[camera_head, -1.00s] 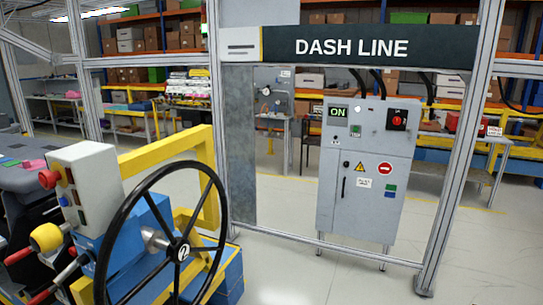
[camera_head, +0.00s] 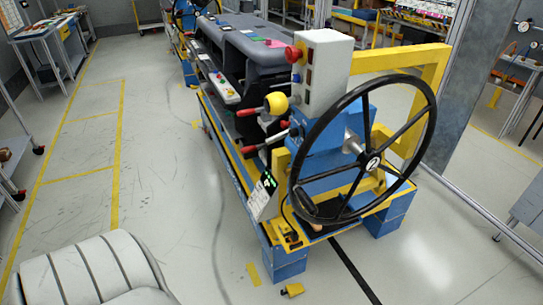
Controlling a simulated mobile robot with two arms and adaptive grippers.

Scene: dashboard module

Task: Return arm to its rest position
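Neither of my grippers is in view, so I cannot see whether they are open or shut. No arm of mine can be made out for certain. The dashboard module (camera_head: 265,45) is a dark grey body on a blue and yellow stand in the middle of the view. A large black steering wheel (camera_head: 425,150) is on its near end, with a grey control box (camera_head: 322,72) carrying a red button behind it.
A small yellow piece (camera_head: 292,290) lies on the floor by the stand's near foot. Yellow lines (camera_head: 118,150) mark open floor on the left. A workbench (camera_head: 45,30) stands at the far left. A metal post (camera_head: 445,90) rises at the right.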

